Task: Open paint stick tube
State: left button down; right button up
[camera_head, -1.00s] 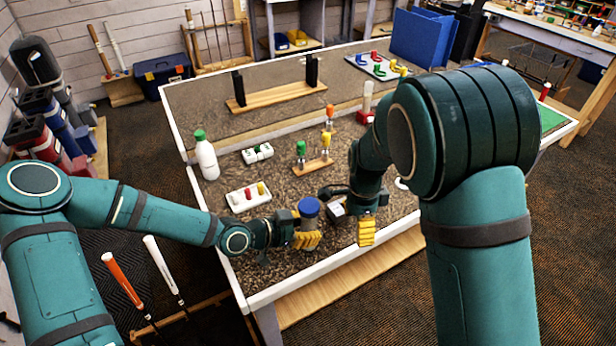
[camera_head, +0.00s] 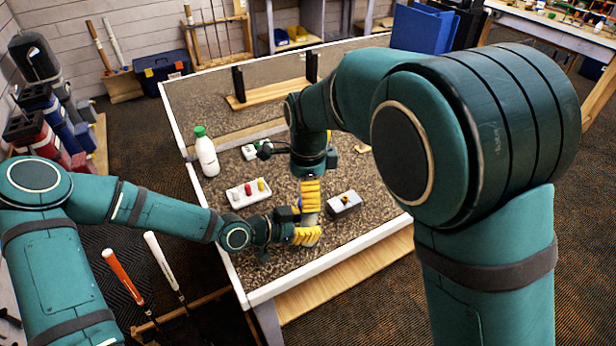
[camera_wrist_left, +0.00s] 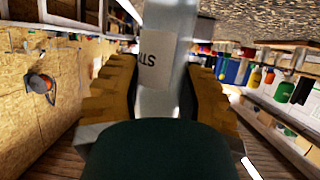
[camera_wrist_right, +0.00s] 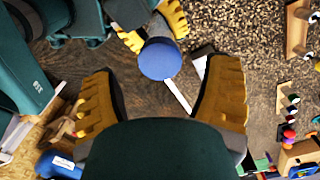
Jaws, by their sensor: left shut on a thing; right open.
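The tube is a pale grey cylinder (camera_wrist_left: 170,85) with a printed label, seen between the yellow fingers of my left gripper (camera_wrist_left: 160,95) in the left wrist view. Its round blue cap (camera_wrist_right: 160,59) shows in the right wrist view. My left gripper is shut on the tube and holds it over the front of the bench; it also shows in the head view (camera_head: 307,235). My right gripper (camera_head: 310,190) is just above it, pointing down. In the right wrist view its fingers are wide apart, with the cap between and beyond them. In the head view the right fingers hide the cap.
The bench has a raised white rim (camera_head: 340,256). A white tray (camera_head: 236,201) with red and yellow pieces lies left of the grippers, and a small grey block (camera_head: 344,207) lies to the right. A white bottle with a green cap (camera_head: 206,155) stands at the left rim.

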aim_at(309, 223)
jog(key=shift+f, duration=1.75)
jog(key=c, duration=1.3)
jog(key=n, duration=0.9)
jog(key=shift+d+n, duration=0.1)
jog(key=shift+n, duration=0.3)
jog(key=o, duration=1.2)
jog(key=shift+s, duration=0.1)
